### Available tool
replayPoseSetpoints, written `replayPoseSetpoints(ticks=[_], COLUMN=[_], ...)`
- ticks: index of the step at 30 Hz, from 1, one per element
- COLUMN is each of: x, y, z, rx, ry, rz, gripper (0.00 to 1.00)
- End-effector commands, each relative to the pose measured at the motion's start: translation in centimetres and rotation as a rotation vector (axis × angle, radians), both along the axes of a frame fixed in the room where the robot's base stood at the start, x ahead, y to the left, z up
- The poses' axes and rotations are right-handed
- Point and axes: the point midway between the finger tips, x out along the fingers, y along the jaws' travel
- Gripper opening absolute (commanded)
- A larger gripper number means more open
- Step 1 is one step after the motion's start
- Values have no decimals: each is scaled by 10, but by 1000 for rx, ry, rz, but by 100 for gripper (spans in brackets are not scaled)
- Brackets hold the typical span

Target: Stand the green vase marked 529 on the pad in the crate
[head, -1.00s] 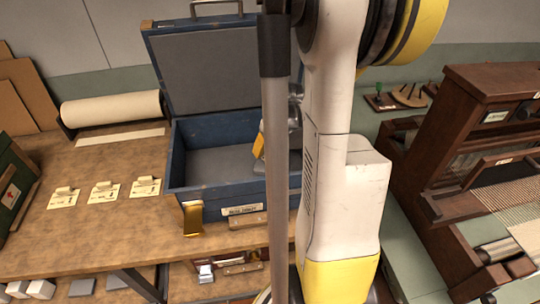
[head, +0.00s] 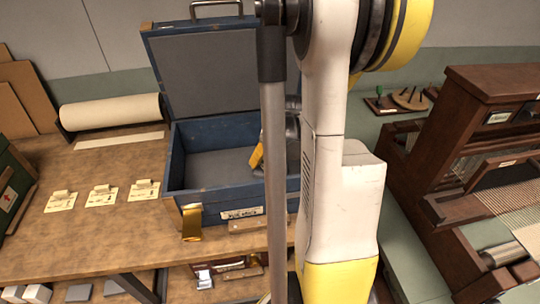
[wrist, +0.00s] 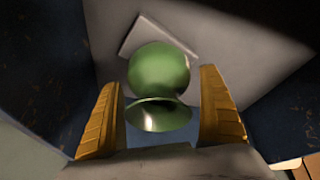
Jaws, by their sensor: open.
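The green vase (wrist: 158,75) shows in the wrist view, with its flared rim towards me and its round body beyond. My gripper (wrist: 162,108) is open, with one yellow finger on each side of the vase's rim and a visible gap at each side. A pale square pad (wrist: 135,32) lies on the grey crate floor, partly hidden behind the vase. Whether the vase's base rests on it cannot be told. In the head view one yellow finger of my gripper (head: 257,157) is inside the open blue crate (head: 205,213); my arm hides the vase. The mark 529 is not visible.
The crate's raised lid (head: 205,65) stands behind it, and dark blue walls are close around my gripper. Several paper tags (head: 101,195) and a white roll (head: 110,111) lie on the bench to the left. A wooden loom (head: 480,150) stands to the right.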

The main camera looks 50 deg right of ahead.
Motion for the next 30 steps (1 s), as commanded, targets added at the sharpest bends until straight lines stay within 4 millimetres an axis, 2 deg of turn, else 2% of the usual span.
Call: replayPoseSetpoints(ticks=[12,15,20,26,29,30], x=[-27,-32,-38,-37,-30,-25], y=[14,16,19,22,40,54], z=[83,98,112,115,124,130], rx=[0,0,0,-1,-6,-9], ry=[0,0,0,-2,-10,-17], rz=[-1,-1,-1,3,20,31], gripper=[90,90,90,90,90,90])
